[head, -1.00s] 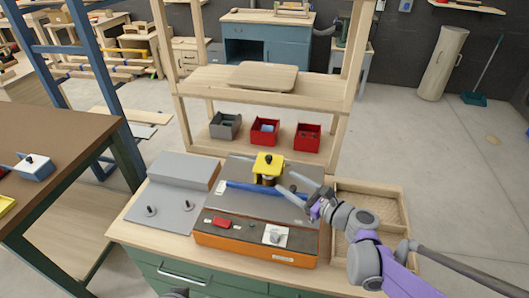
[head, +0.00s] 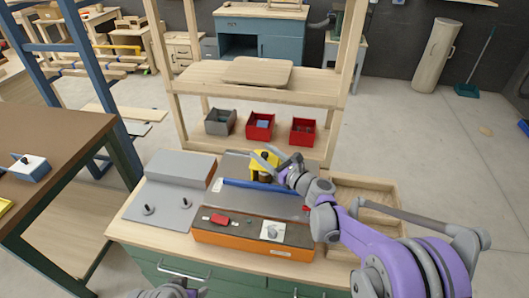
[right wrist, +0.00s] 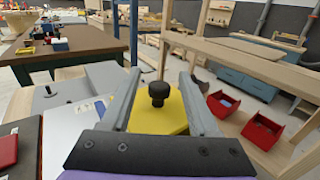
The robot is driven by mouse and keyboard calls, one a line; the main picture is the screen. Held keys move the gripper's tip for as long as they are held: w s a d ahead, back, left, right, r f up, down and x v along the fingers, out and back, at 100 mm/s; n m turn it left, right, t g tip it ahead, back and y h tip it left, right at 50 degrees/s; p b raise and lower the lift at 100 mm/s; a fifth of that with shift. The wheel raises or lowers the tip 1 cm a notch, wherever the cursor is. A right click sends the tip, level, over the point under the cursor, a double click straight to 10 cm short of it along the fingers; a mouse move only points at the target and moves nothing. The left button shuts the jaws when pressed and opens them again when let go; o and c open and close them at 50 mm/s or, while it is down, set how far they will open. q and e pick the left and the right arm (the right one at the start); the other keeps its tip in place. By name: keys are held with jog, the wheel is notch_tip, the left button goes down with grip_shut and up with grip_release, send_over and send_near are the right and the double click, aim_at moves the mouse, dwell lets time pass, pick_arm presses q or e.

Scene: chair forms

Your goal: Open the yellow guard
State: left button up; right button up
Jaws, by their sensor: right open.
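The yellow guard (head: 259,161) stands on the machine at the back of the workbench, partly hidden by my right gripper (head: 272,161). In the right wrist view the guard's flat yellow top (right wrist: 160,112) carries a black knob (right wrist: 158,92). My right gripper is open, with one finger on each side of the knob (right wrist: 158,85); I cannot tell whether the fingers touch the guard. The guard looks lowered over a dark part beneath it. My left gripper is not clearly seen; only a piece of my arm shows at the bottom edge.
The orange-framed machine base (head: 250,243) has a red switch (head: 219,219) in front. A blue bar (head: 250,185) lies before the guard. A grey plate with pegs (head: 170,205) is at left, a wooden tray (head: 385,190) at right. Red bins (head: 303,131) stand on the shelf behind.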

grip_shut()
dwell(0.3)
dwell(1.2)
